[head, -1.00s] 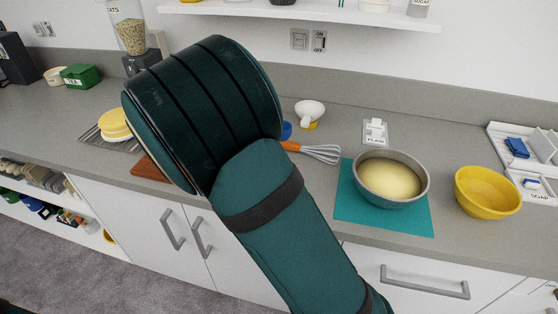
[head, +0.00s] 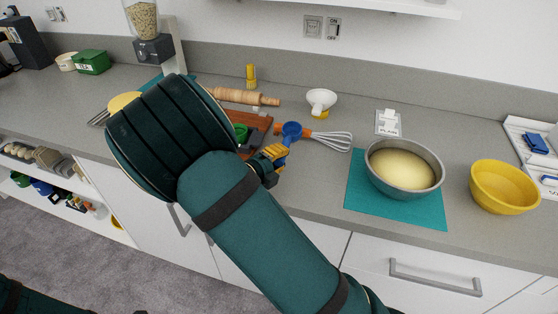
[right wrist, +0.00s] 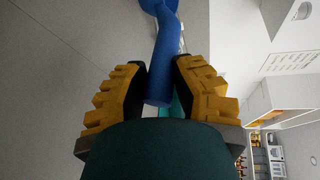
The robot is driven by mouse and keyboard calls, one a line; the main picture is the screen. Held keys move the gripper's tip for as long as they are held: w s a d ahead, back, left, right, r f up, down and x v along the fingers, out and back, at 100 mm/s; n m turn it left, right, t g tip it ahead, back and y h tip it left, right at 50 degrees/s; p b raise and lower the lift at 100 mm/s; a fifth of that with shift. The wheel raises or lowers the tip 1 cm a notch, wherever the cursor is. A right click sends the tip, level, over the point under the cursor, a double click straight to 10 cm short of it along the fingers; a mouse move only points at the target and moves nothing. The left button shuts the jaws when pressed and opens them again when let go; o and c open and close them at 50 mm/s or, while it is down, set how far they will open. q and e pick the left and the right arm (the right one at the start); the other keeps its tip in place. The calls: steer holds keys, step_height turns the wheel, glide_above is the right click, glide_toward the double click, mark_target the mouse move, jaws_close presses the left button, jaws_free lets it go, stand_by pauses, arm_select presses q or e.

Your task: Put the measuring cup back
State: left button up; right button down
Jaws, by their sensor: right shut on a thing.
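The blue measuring cup (head: 291,130) is beside the orange whisk handle, over the counter near the wooden board. Its blue handle (right wrist: 165,65) runs between the fingers in the right wrist view. My right gripper (head: 273,156), with yellow finger pads, is shut on that handle; in the right wrist view the pads (right wrist: 160,90) sit on both sides of it. I cannot tell whether the cup touches the counter. A green cup (head: 240,132) on the board is partly hidden by my right arm. My left gripper is not in view.
A whisk (head: 328,140) lies right of the cup. A dough bowl (head: 378,184) sits on a teal mat (head: 398,210), with a yellow bowl (head: 503,190) farther right. The wooden board (head: 258,122) is partly hidden.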

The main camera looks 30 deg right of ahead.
steer(key=c, duration=1)
jaws_free()
steer(key=shift+f, duration=0.2)
steer(key=shift+f, duration=0.2)
steer(key=shift+p+v, duration=1.05)
steer(key=shift+v, duration=5.9)
steer(key=shift+r, duration=0.2)
